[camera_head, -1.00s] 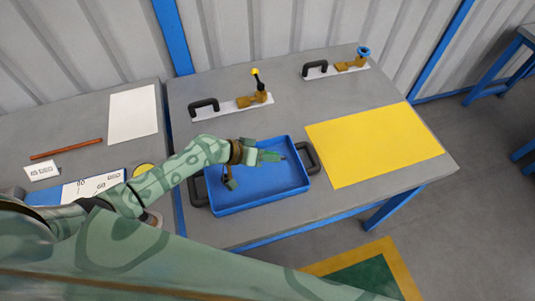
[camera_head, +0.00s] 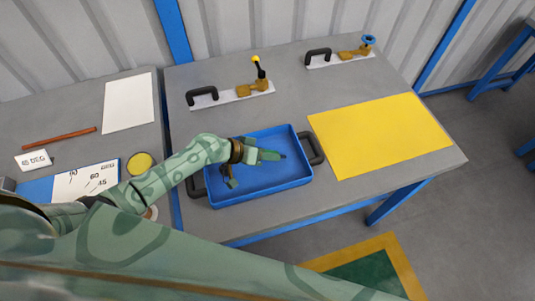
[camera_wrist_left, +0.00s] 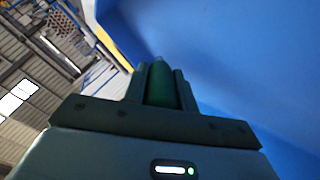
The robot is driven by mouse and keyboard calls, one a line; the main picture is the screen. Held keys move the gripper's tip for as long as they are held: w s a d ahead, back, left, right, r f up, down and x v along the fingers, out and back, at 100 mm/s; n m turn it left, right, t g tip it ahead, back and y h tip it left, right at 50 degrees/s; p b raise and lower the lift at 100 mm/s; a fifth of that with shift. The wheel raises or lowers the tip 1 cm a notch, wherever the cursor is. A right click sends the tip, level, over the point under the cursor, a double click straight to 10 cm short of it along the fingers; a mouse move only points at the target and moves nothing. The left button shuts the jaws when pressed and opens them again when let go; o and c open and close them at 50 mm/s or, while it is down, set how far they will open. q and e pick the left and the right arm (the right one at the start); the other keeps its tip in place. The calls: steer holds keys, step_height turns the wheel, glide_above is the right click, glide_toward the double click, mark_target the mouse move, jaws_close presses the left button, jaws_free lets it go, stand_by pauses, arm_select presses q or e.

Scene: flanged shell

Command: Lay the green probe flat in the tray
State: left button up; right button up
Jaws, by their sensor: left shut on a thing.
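The blue tray (camera_head: 290,180) with black side handles sits on the grey table. My left gripper (camera_head: 262,154) is over the tray, reaching in from the left. It is shut on the green probe (camera_head: 272,156), whose dark tip points right. In the left wrist view the probe (camera_wrist_left: 160,85) sits between the two fingers (camera_wrist_left: 160,88), with the blue tray (camera_wrist_left: 230,50) filling the right side. I cannot tell whether the probe touches the tray floor. My right gripper is not in view.
A yellow mat (camera_head: 380,135) lies right of the tray. Behind are two brass valve fittings, one with a yellow-tipped lever (camera_head: 257,70) and one with a blue wheel (camera_head: 369,40). A white sheet (camera_head: 128,102) and a brown rod (camera_head: 60,139) lie on the left table.

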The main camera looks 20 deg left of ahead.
arm_select(q)
steer(key=o, duration=1.1)
steer(key=p+v, duration=0.1)
steer(key=v, duration=1.5)
steer(key=shift+r, duration=0.15)
